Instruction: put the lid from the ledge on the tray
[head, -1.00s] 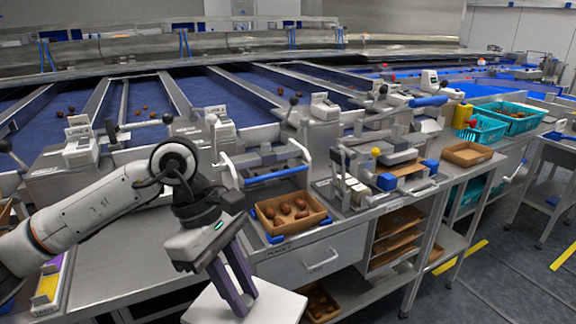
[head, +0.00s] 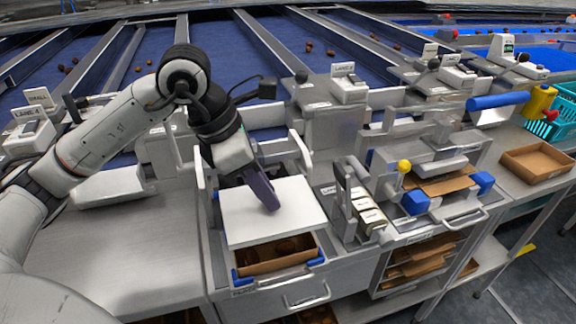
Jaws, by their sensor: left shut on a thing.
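The lid (head: 245,226) is a flat white panel. My left gripper (head: 271,206) is shut on it and reaches down onto it from behind. The lid is above the back part of the brown tray (head: 288,264) and covers most of it from view. The tray's front wall and a few dark dates inside show below the lid's front edge. I cannot tell whether the lid touches the tray. My right gripper is not in view.
A metal frame with a blue-cornered holder (head: 245,284) surrounds the tray. To the right stand a lever press with a yellow knob (head: 404,166) and an empty brown tray (head: 538,163). The bench at left (head: 120,240) is clear.

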